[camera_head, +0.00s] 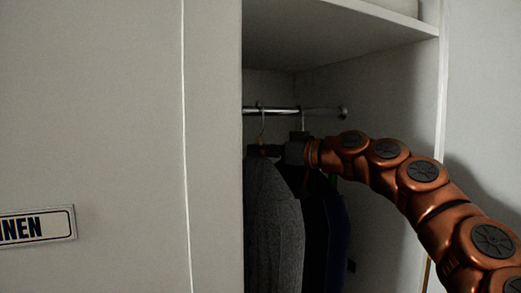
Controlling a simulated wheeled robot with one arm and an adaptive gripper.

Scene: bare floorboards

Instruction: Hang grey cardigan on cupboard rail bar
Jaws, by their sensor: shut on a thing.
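The grey cardigan (273,220) is inside the cupboard, upright below the rail bar (283,111). A hanger hook (262,122) rises from its top to the bar. I cannot tell whether the hook rests on the bar or is just in front of it. My gripper (278,151) is shut at the top of the cardigan's hanger, just under the bar. The fingers are dark and small, so their exact hold is hard to see. My copper arm comes in from the lower right.
Dark blue clothing (329,225) hangs right of the cardigan, partly behind my arm. A shelf (335,30) is above the bar. A white door or panel (95,110) with a label (35,227) covers the left. The cupboard's right side wall (400,110) is close to my arm.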

